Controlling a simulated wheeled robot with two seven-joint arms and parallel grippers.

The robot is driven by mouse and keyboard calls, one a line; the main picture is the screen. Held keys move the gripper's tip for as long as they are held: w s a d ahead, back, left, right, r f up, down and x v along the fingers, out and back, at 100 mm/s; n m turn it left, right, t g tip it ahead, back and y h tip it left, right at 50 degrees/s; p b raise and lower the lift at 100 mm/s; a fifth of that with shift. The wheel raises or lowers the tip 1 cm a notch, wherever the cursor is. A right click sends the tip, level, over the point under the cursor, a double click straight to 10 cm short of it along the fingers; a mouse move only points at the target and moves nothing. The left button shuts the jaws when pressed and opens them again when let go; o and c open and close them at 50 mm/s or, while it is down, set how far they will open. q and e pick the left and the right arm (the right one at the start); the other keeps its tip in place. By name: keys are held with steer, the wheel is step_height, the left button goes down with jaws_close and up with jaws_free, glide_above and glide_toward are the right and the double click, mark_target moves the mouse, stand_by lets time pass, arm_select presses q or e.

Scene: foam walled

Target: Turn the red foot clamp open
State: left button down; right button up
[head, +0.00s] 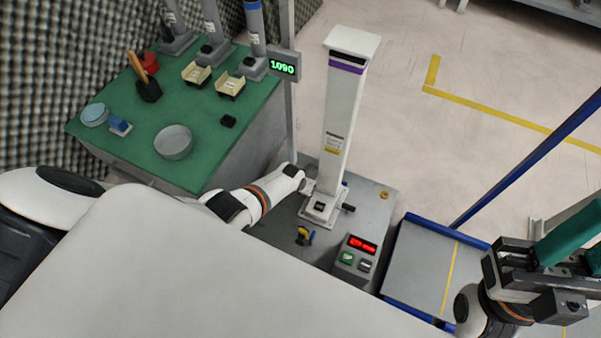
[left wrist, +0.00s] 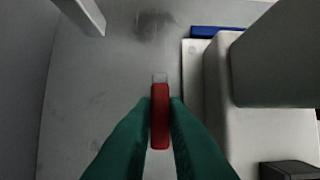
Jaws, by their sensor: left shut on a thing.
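The red foot clamp (left wrist: 160,128) shows in the left wrist view as a short red bar with a pale tip, lying between my green fingers. My left gripper (left wrist: 160,104) is shut on it, with a fingertip on each side. In the head view my left arm reaches to the left side of the foot of the white column (head: 341,120); its fingers and the clamp are hidden there behind my wrist. My right gripper (head: 580,250) is at the far right of the head view, raised, with its teal fingers apart and nothing seen between them.
A green table (head: 195,110) with dishes and tools is left. A blue-edged platform (head: 420,265) lies right.

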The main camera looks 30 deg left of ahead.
arm_select(q)
steer(key=c, duration=1.4)
jaws_free()
steer(key=shift+c, duration=0.2)
